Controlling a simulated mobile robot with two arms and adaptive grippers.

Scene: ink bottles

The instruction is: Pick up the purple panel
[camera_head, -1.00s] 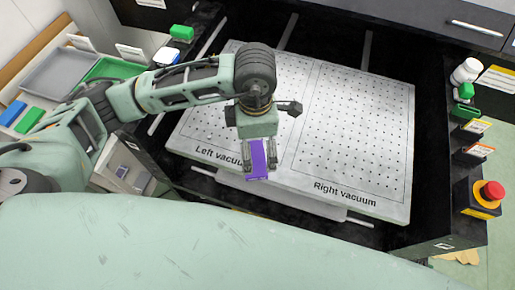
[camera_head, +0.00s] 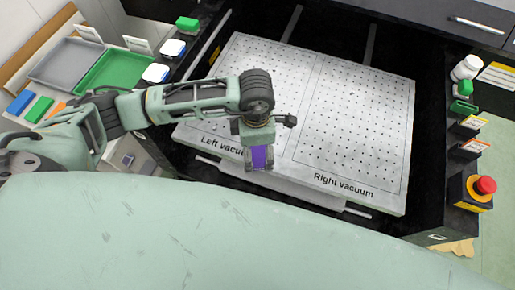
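The purple panel (camera_head: 261,157) shows as a short purple strip near the front edge of the perforated plate, by the printed words "Left vacuum". My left gripper (camera_head: 261,166) points down over it, with one finger on each side of the strip. The gripper body hides the upper part of the panel. I cannot tell whether the fingers press on the panel or stand slightly apart from it. My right gripper is not in view.
The white perforated plate (camera_head: 355,120) is clear on its right half. A red emergency button (camera_head: 485,185) stands at the right. White bottles and green-capped items line the right side. A grey tray (camera_head: 68,62) and a green tray (camera_head: 110,72) stand at the left.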

